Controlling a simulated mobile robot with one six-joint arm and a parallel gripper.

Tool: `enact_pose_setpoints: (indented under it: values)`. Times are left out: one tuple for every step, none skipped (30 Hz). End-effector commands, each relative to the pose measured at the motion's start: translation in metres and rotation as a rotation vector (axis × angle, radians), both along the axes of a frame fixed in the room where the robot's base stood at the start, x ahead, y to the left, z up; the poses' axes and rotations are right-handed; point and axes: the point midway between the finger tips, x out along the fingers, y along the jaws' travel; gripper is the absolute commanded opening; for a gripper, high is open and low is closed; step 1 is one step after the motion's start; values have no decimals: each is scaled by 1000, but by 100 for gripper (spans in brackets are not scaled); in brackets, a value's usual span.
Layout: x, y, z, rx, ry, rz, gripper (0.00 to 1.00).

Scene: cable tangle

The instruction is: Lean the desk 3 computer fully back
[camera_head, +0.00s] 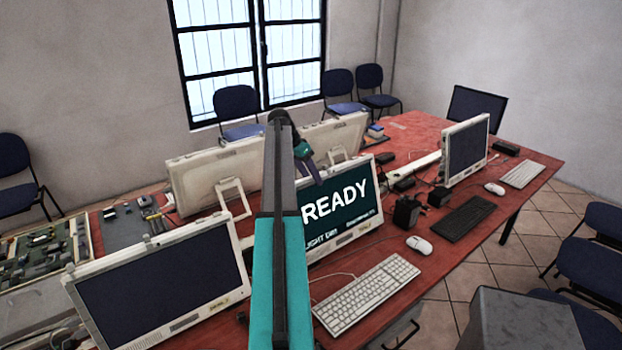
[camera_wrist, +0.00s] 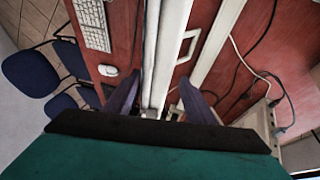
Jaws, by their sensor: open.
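A cream flat computer with a lit screen reading READY (camera_head: 342,207) stands tilted on the red table in the middle of the head view. My gripper (camera_head: 308,165) is at its upper edge, and my arm hides its left part. In the wrist view the open fingers of my gripper (camera_wrist: 160,88) lie on either side of the pale edge of a computer (camera_wrist: 166,45), with a gap on at least the right side. A white loop stand (camera_wrist: 188,45) shows behind that edge. No desk number is readable, so I cannot tell which computer is desk 3.
A dark-screened computer (camera_head: 160,285) stands at left front, another (camera_head: 466,148) at right. A white keyboard (camera_head: 366,294), white mouse (camera_head: 419,244) and black adapters (camera_head: 407,211) lie on the table. Cables (camera_wrist: 262,75) run behind the computer. Blue chairs (camera_head: 588,245) stand at right.

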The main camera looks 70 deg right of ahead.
Motion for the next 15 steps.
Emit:
enact_pose_setpoints:
  values:
    - [2, 0, 3, -1, 0, 1, 50]
    - [3, 1, 5, -1, 0, 1, 50]
    - [5, 2, 8, -2, 0, 2, 50]
    - [6, 2, 11, -2, 0, 2, 50]
    - [8, 3, 14, -2, 0, 2, 50]
    - [10, 5, 18, -1, -1, 2, 50]
    - [11, 5, 22, -2, 0, 2, 50]
    - [13, 6, 26, -3, -1, 2, 50]
    - [15, 7, 31, -3, -1, 2, 50]
    - [17, 8, 35, -3, -1, 2, 50]
    - [18, 9, 39, -1, -1, 2, 50]
    - [20, 11, 45, -2, -2, 2, 50]
    - [22, 11, 49, -3, -1, 2, 50]
    - [24, 12, 53, -3, -1, 2, 50]
    - [26, 14, 58, -1, -1, 3, 50]
